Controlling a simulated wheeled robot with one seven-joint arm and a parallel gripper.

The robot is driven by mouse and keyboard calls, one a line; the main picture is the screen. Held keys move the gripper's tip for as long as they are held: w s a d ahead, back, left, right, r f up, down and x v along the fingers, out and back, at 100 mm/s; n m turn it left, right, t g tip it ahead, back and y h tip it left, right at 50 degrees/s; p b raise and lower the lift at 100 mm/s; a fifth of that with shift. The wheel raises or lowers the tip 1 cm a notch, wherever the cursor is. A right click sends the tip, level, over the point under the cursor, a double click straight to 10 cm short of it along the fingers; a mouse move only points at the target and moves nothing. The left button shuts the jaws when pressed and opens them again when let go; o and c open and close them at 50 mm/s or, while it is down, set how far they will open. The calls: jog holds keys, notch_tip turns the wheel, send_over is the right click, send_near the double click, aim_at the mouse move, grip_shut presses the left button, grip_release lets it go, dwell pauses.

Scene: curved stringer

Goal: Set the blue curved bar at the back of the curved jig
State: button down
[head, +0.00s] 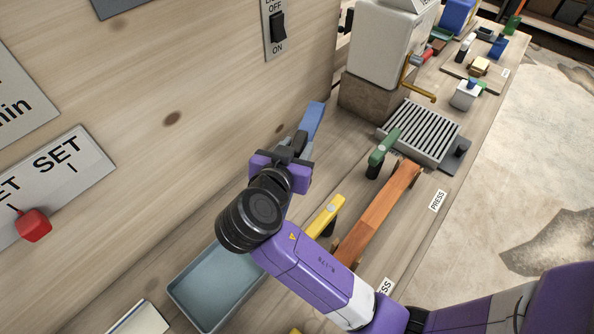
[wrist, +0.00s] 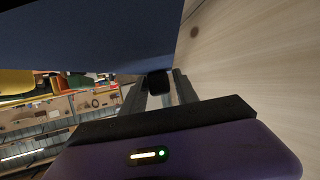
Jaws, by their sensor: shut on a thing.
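My gripper (head: 300,143) is shut on the blue bar (head: 315,118) and holds it in front of the wooden wall panel. The bar's far end points up and away in the head view, and my gripper and wrist hide much of the rest. In the wrist view the blue bar (wrist: 90,35) fills the upper left, close to the camera, with the fingers (wrist: 158,88) at its lower edge. I cannot tell clearly which part is the curved jig.
A blue-grey tray (head: 205,285) lies on the bench at lower left. A slatted metal grate (head: 422,130) and a pale machine (head: 385,45) stand beyond the clamps. A switch (head: 278,28) and a red knob (head: 33,224) are on the wall panel.

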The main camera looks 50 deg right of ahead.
notch_tip(320, 180, down, 9)
jog(key=shift+r, duration=0.1)
dwell(0.4)
jog(key=shift+f, duration=0.25)
jog(key=c, duration=0.9)
grip_release()
jog(key=shift+r, duration=0.15)
jog(key=shift+a+r, duration=0.15)
jog(key=shift+r, duration=0.05)
jog(key=p+v, duration=0.2)
jog(key=v, duration=0.5)
jog(key=shift+s+a+f, duration=0.1)
jog(key=shift+s+f, duration=0.05)
